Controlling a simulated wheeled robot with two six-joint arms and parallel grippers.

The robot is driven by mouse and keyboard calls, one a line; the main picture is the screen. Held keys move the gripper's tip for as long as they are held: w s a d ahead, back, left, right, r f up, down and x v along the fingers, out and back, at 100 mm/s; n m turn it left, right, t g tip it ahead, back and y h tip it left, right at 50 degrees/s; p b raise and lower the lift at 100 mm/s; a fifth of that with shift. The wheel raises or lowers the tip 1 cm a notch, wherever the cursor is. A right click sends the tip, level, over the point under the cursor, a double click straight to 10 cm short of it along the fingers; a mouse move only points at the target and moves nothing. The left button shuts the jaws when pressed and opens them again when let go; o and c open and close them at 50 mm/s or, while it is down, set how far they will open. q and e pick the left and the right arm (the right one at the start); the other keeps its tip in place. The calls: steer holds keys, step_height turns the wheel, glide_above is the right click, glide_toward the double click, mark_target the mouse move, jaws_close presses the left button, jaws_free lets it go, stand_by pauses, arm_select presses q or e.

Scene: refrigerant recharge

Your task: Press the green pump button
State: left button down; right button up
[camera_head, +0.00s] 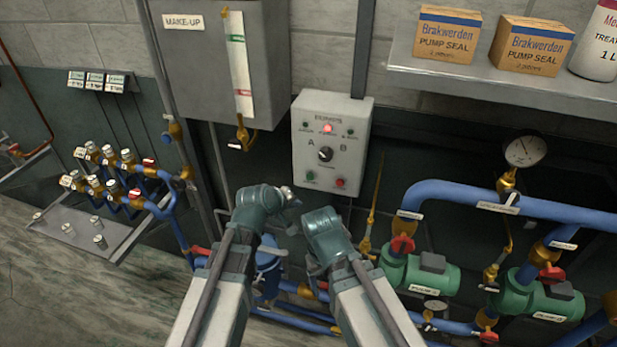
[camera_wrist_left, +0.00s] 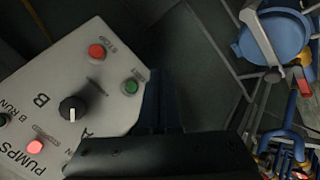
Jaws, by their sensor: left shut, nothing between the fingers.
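The pale grey PUMPS box (camera_head: 313,150) hangs on the wall in the middle of the head view. Its green button (camera_head: 311,175) is at the lower left of the face, with a red button (camera_head: 340,183) to its right. My left gripper (camera_head: 288,194) is shut and empty, just below and left of the green button. In the left wrist view the box appears turned, and the green button (camera_wrist_left: 130,87) shows beside the dark fingers (camera_wrist_left: 160,100). I cannot tell whether they touch it. My right gripper (camera_head: 318,250) hangs lower right; its fingers are not clear.
A black selector knob (camera_head: 325,154) and a lit red lamp (camera_head: 327,128) are on the box. The MAKE-UP tank (camera_head: 200,65) is at upper left. Blue pipes (camera_head: 450,190) and green pumps (camera_head: 420,278) fill the lower right. A shelf (camera_head: 480,85) carries boxes at upper right.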

mark_target(310, 176)
arm_select(q)
steer(key=shift+w, duration=0.15)
steer(key=w+d, duration=0.2)
steer(key=w, duration=0.6)
steer(key=shift+d, duration=0.35)
steer(key=shift+w, duration=0.1)
stand_by(1.7)
steer(key=shift+w+d, duration=0.15)
steer(key=shift+w, duration=0.15)
steer(key=shift+w+d, duration=0.15)
steer(key=shift+w, duration=0.35)
stand_by(0.8)
steer(key=shift+s, duration=0.1)
steer(key=shift+s+a, duration=0.3)
steer(key=shift+s, duration=0.5)
steer(key=shift+s, duration=0.1)
